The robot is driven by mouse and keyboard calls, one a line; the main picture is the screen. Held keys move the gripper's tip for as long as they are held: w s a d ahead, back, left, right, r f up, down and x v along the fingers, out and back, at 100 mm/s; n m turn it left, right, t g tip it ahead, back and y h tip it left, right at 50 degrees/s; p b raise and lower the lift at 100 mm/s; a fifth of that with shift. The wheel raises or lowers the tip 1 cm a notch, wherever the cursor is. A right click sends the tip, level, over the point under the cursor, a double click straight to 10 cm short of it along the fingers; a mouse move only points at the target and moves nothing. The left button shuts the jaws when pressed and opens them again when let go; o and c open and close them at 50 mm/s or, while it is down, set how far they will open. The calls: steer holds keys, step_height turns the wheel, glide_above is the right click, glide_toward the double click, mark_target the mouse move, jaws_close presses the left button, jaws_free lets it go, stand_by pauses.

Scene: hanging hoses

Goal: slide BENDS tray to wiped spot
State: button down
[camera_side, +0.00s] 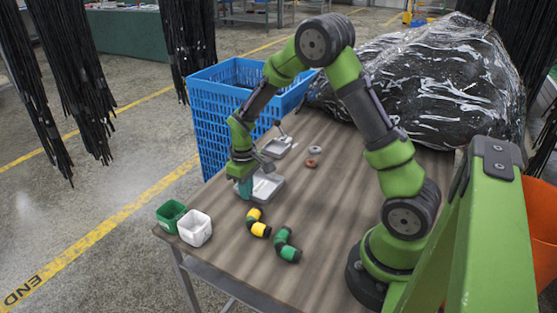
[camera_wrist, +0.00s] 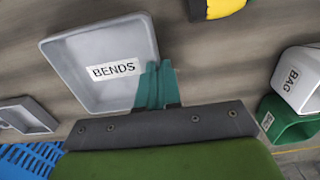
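The BENDS tray (camera_wrist: 75,60) is a shallow, light grey tray with a white BENDS label inside; it looks empty. In the side view the tray (camera_side: 270,187) lies on the table beside the blue crate. My gripper (camera_wrist: 157,82) has teal fingers, close together with nothing seen between them. They overlap the tray's right wall in the wrist view. In the side view my gripper (camera_side: 245,188) is low at the tray's left edge; I cannot tell whether it touches. No wiped spot stands out on the brown table (camera_side: 330,215).
A yellow-and-black bend (camera_side: 258,224) and a green-and-black bend (camera_side: 287,246) lie in front of the tray. A white BAG bin (camera_side: 195,229) and green bin (camera_side: 170,214) stand at the left corner. Behind are a blue crate (camera_side: 212,130), another grey tray (camera_side: 277,149) and two rings (camera_side: 311,157).

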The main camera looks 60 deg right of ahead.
mark_target(233, 194)
steer(key=shift+w+a, duration=0.15)
steer(key=shift+w, duration=1)
steer(key=shift+w+a, duration=0.15)
steer(key=shift+w, duration=1)
steer(key=c, duration=1.3)
jaws_free()
steer(key=shift+o, duration=0.2)
step_height(233, 194, up, 17)
steer(key=s+a+r+m+t, duration=0.1)
steer(key=s+a+r+t, duration=0.1)
steer(key=s, duration=0.5)
steer(key=s+a+r+m+t+y, duration=0.1)
steer(key=s+a+r+t, duration=0.1)
steer(key=s+a, duration=0.2)
steer(key=s+a+r+m+t+y, duration=0.1)
steer(key=s+a+r+m+t, duration=0.1)
steer(key=s, duration=0.8)
steer(key=shift+a+r+t, duration=0.45)
steer(key=shift+a+t, duration=0.15)
steer(key=shift+a, duration=0.25)
